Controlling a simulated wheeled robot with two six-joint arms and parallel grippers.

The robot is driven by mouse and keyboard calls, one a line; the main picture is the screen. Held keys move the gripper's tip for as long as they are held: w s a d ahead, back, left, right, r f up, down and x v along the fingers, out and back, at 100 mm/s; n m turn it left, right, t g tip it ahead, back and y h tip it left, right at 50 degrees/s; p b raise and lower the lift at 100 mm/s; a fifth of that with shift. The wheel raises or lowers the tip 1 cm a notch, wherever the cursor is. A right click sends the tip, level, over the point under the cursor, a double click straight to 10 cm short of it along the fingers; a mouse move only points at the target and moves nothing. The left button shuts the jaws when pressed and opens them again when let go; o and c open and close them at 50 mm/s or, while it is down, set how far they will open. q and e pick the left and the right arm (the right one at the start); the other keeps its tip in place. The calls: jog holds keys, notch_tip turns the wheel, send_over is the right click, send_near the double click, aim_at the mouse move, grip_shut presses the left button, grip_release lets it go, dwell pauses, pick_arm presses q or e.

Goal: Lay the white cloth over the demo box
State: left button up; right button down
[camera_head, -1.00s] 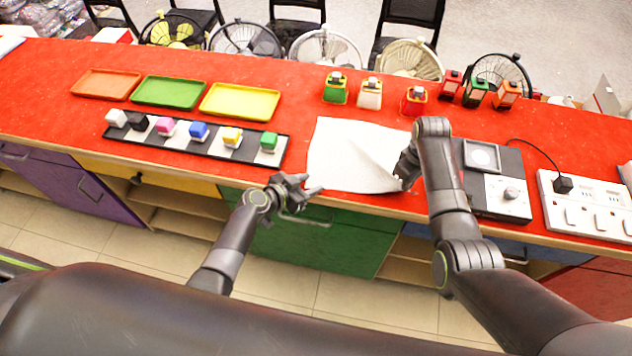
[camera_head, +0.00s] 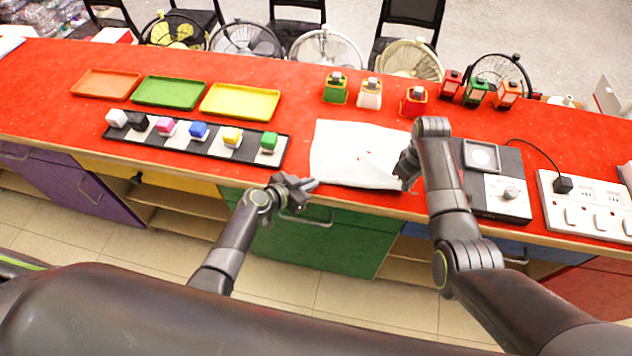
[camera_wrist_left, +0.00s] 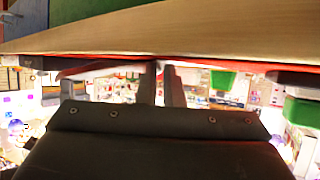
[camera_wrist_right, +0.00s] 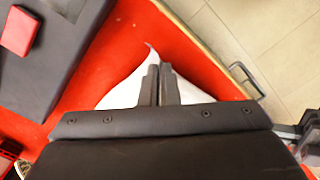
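The white cloth (camera_head: 350,148) lies on the red table between my two grippers, with small red patches showing through it. My right gripper (camera_head: 404,182) is at its near right corner; the right wrist view shows the fingers (camera_wrist_right: 159,72) closed with cloth (camera_wrist_right: 122,92) bunched around them. My left gripper (camera_head: 314,184) is at the near left corner by the table edge. Its fingers (camera_wrist_left: 161,70) are close together with a narrow gap; whether they grip cloth is unclear. The dark box (camera_head: 508,163) with a grey square and knob panel, apparently the demo box, is uncovered, right of my right arm.
A white power strip (camera_head: 590,222) with a black plug sits right of the box. A black-and-white tray (camera_head: 108,135) of coloured cubes is left of the cloth. Orange, green and yellow trays (camera_head: 240,102) lie behind it. Several small coloured holders (camera_head: 413,103) stand behind the cloth.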

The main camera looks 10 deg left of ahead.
pick_arm(q)
jog(key=shift+s+f, duration=0.1)
jog(key=shift+f, duration=0.05)
grip_shut()
jog(key=shift+r, duration=2.55)
